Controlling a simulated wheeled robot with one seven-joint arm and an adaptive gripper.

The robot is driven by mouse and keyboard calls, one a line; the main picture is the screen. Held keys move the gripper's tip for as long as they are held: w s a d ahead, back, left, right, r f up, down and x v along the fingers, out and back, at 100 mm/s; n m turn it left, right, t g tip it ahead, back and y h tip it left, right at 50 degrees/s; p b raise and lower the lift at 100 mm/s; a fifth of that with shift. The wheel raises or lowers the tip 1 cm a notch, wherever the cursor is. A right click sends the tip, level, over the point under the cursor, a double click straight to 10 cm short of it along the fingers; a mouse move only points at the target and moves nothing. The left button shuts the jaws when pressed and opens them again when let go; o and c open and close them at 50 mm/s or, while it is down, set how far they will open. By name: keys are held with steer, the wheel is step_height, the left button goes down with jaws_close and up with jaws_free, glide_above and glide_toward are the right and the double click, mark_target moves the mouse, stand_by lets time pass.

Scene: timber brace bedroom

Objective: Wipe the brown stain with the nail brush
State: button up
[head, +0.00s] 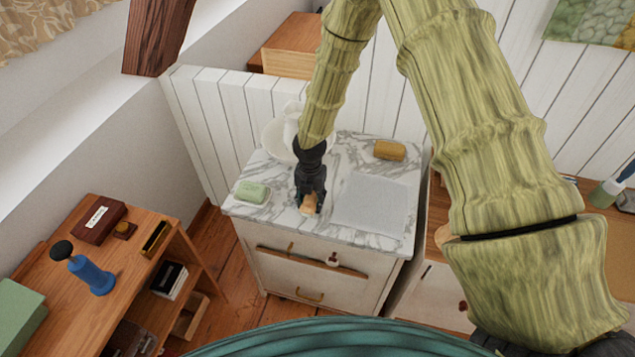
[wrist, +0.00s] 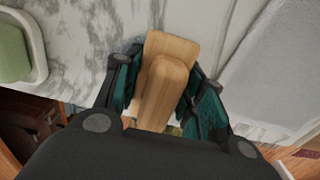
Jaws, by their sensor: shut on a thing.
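My gripper (head: 309,192) is shut on the nail brush (head: 309,206), a pale wooden block with a raised handle. In the wrist view the nail brush (wrist: 186,48) sits between the dark green fingers of my gripper (wrist: 166,95). The brush is low over the front part of the white-grey marble top (head: 335,235); I cannot tell whether it touches it. I cannot make out a brown stain in either view; my gripper and the brush hide part of the marble.
A green soap in a white dish (head: 252,191) is left of my gripper. A grey cloth (head: 370,204) lies to the right, with a yellow-brown block (head: 389,150) behind it. A white jug and basin (head: 276,137) stand at the back. The marble's front edge is close to the brush.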

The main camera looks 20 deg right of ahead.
mark_target(314, 193)
steer(key=r, duration=0.1)
steer(key=r+p, duration=0.1)
steer(key=d+r+p, duration=0.1)
steer(key=shift+s+r, duration=0.25)
steer(key=shift+s, duration=0.05)
steer(key=shift+r+p, duration=1.9)
steer(key=shift+r, duration=0.7)
steer(key=shift+a+f, duration=0.1)
